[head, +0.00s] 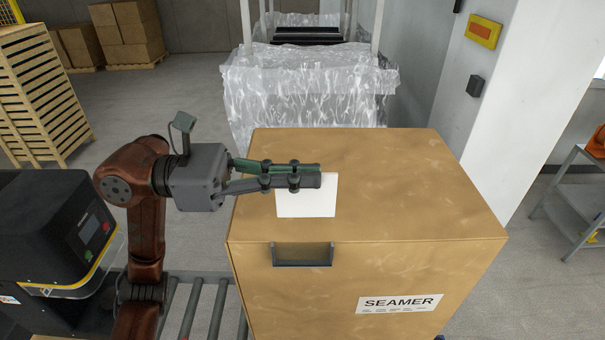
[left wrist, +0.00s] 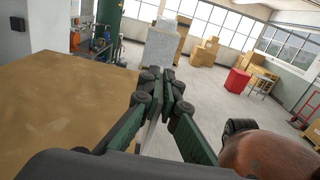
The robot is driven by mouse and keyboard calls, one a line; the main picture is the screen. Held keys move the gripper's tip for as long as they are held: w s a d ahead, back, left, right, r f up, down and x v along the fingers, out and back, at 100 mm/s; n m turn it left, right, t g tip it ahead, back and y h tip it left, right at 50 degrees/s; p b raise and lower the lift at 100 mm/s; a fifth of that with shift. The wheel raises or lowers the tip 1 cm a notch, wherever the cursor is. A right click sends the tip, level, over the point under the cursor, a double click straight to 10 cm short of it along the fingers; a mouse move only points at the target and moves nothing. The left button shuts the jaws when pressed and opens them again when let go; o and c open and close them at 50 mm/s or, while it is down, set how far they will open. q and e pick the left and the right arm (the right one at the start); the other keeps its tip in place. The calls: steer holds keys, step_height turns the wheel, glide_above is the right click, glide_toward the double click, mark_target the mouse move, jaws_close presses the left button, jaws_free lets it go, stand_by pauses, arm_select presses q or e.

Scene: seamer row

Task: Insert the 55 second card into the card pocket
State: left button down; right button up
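A white card (head: 307,203) is held by my left gripper (head: 308,178) in front of and above the near edge of the tan seamer box. The gripper's fingers are closed on the card's upper part, and the card hangs down below them. In the left wrist view the fingers (left wrist: 165,92) come together with the thin pale card edge (left wrist: 150,128) between them. The card's writing does not show. The dark card pocket (head: 302,256) is on the box's front face, below the card and apart from it. My right gripper is not in view.
The seamer box (head: 420,190) has a bare top and a SEAMER label (head: 399,303) on its front. A roller conveyor (head: 205,305) and a black machine (head: 55,240) stand at the left. A plastic-draped unit (head: 305,90) is behind the box.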

mark_target(298, 209)
arm_select(q)
steer(key=shift+a, duration=0.1)
steer(key=shift+a+f, duration=0.1)
steer(key=shift+a, duration=0.05)
steer(key=shift+s+f+b, duration=0.1)
steer(key=shift+f+b, duration=0.55)
step_height(298, 209, down, 2)
steer(key=shift+f+b, duration=0.25)
steer(key=shift+b, duration=0.75)
steer(key=shift+f+b, duration=0.8)
steer(key=shift+f, duration=0.2)
steer(key=shift+b, duration=0.35)
steer(key=shift+f, duration=0.25)
steer(key=shift+f+b, duration=1.9)
steer(key=shift+f, duration=0.15)
